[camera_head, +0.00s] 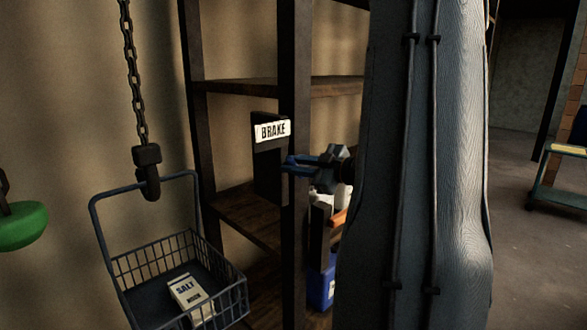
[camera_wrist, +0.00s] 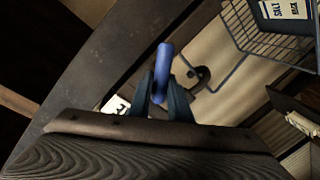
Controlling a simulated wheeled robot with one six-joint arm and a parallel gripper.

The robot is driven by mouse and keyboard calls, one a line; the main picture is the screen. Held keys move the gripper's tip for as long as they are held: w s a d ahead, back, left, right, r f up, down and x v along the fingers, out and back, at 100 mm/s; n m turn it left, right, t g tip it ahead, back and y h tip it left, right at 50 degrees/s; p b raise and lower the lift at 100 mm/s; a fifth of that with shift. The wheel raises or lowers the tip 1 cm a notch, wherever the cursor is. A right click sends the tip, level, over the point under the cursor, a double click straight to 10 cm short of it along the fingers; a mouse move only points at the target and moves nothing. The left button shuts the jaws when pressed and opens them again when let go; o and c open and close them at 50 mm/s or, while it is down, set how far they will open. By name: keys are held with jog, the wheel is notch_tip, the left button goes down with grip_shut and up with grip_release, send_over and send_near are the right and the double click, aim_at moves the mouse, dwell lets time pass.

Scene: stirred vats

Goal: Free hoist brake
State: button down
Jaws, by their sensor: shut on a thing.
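The brake sign (camera_head: 272,131) is a white label reading "BRAKE" on a dark plate fixed to the shelf post. Just below it is the blue brake handle (camera_head: 298,163), which sticks out from the post. My gripper (camera_head: 312,168) is at this handle, partly hidden behind my arm. In the wrist view the blue handle (camera_wrist: 163,66) stands between the two fingers of my gripper (camera_wrist: 161,92), which are shut on it. The handle's mount is mostly hidden.
A wire basket (camera_head: 175,262) with a salt box (camera_head: 190,296) hangs from a hook (camera_head: 148,172) and chain at left. A green object (camera_head: 22,226) is at far left. Shelves (camera_head: 245,213) with a blue container (camera_head: 322,284) stand behind my arm. A cart (camera_head: 560,178) is at right.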

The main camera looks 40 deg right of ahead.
jog(key=n+b, duration=0.2)
jog(key=n, duration=0.1)
jog(key=f+n+h+b, duration=0.1)
jog(key=b, duration=0.1)
jog(key=shift+a+n, duration=0.35)
jog(key=shift+n, duration=0.05)
jog(key=n+b, duration=0.2)
jog(key=n+h+b, duration=0.1)
jog(key=n+b, duration=0.1)
jog(key=shift+f+b, duration=0.3)
jog(key=shift+b, duration=0.05)
jog(key=shift+h, duration=0.3)
jog(key=c, duration=1.6)
grip_release()
jog(key=shift+c, duration=0.2)
jog(key=shift+s, duration=0.1)
jog(key=s+r, duration=0.1)
jog(key=s, duration=0.6)
jog(key=shift+s+d+r+b, duration=0.2)
jog(key=shift+s+r+b, duration=0.1)
jog(key=shift+b, duration=0.1)
